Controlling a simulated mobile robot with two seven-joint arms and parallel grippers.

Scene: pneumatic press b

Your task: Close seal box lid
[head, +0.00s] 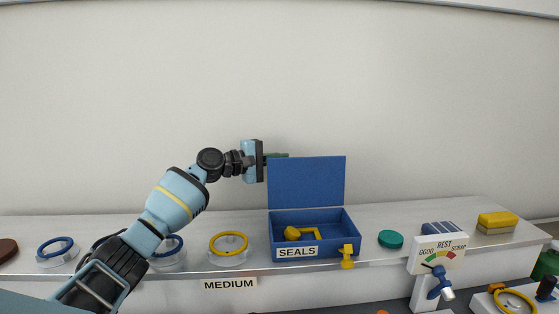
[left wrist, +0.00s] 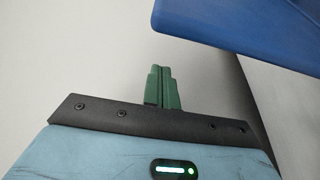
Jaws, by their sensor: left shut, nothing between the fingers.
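The blue seal box (head: 345,226), labelled SEALS, stands on the long shelf with its lid (head: 306,181) upright and open. A yellow angled piece (head: 300,233) lies inside the box. A yellow latch (head: 347,256) hangs at the box's front right. My left gripper (head: 278,156) is at the lid's upper left corner, its green fingers shut and empty. The fingertips partly pass behind the lid's top edge; I cannot tell whether they touch it. In the left wrist view the green fingers (left wrist: 162,86) are together, and the blue lid (left wrist: 240,35) is at upper right. My right gripper is not in view.
Left of the box, a yellow ring (head: 229,243) and blue rings (head: 55,247) sit on clear holders. A plain wall stands behind the shelf.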

